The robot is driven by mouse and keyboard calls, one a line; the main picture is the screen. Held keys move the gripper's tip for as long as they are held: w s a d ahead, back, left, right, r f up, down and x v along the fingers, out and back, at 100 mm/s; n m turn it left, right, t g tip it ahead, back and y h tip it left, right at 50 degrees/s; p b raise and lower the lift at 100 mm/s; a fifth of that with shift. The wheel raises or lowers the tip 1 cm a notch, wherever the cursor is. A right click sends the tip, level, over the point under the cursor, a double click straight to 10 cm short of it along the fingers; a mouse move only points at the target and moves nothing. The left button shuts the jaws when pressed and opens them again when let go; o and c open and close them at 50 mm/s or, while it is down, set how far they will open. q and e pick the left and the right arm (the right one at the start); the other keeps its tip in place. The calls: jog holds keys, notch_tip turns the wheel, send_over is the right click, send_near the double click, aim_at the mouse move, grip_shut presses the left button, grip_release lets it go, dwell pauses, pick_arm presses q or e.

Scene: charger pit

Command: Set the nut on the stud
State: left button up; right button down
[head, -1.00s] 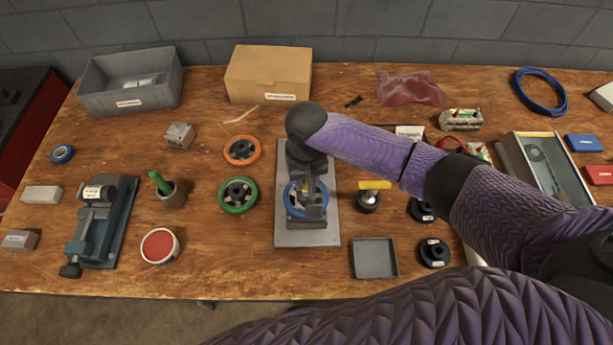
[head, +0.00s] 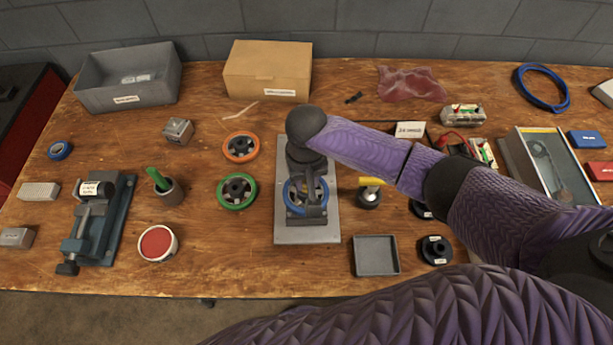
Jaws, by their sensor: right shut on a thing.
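My right gripper (head: 306,208) points down over the blue wheel (head: 291,194), which lies on a grey metal plate (head: 308,236) in the middle of the table. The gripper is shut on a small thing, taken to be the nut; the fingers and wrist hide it. The stud, at the wheel's middle, is also hidden, so I cannot tell whether nut and stud touch. My left gripper is not in view.
A green wheel (head: 237,205) and an orange wheel (head: 241,157) lie left of the plate. A vise (head: 95,235) is at the left.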

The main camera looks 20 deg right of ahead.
jog(key=shift+f, duration=0.3)
jog(key=shift+c, duration=2)
grip_release()
notch_tip(320, 180, up, 10)
jog(key=p, duration=0.4)
